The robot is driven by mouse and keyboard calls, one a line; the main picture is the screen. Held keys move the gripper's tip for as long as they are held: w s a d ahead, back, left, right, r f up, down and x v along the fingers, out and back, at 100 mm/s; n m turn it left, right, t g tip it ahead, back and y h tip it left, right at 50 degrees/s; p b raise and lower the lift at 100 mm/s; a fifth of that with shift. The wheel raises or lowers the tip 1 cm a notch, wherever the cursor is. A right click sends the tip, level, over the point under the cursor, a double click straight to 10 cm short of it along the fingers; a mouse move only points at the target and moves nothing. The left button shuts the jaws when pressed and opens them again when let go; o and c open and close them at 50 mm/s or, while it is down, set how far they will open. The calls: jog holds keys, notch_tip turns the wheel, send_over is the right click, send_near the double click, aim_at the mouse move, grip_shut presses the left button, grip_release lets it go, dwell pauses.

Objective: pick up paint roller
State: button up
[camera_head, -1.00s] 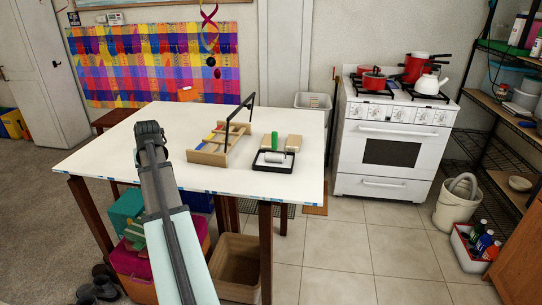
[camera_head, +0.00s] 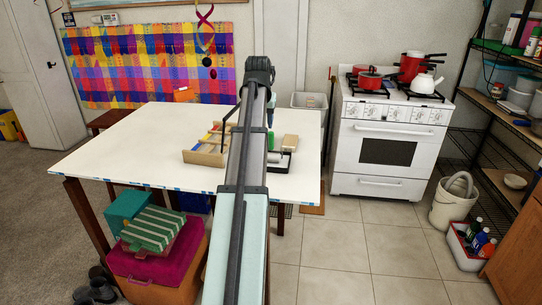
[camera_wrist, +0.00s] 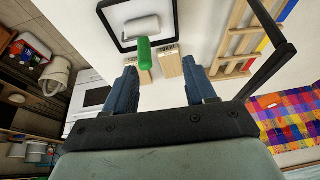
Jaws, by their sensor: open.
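The paint roller has a green handle (camera_wrist: 144,53) and a white roller head (camera_wrist: 142,27) in the wrist view. Its head lies within a black-rimmed tray (camera_wrist: 118,31), and the handle sticks out over the rim toward my gripper. The handle shows between the fingers, nearer the left one, and does not appear touched.
The table's left part is clear. A stove (camera_head: 388,150) stands to the right.

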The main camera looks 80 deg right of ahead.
aim_at(271, 138)
jog(key=shift+g, duration=0.3)
jog(key=shift+s+d+f, duration=0.4)
jog(key=shift+d+f, duration=0.6)
jog(key=shift+f, duration=0.65)
jog(key=shift+s+d+f, duration=0.45)
jog(key=shift+d+f, duration=0.55)
jog(key=shift+f, duration=0.65)
jog(key=shift+s+d+f, duration=0.4)
jog(key=shift+d+f, duration=0.6)
jog(key=shift+f, duration=0.65)
jog(key=shift+c, duration=0.4)
grip_shut()
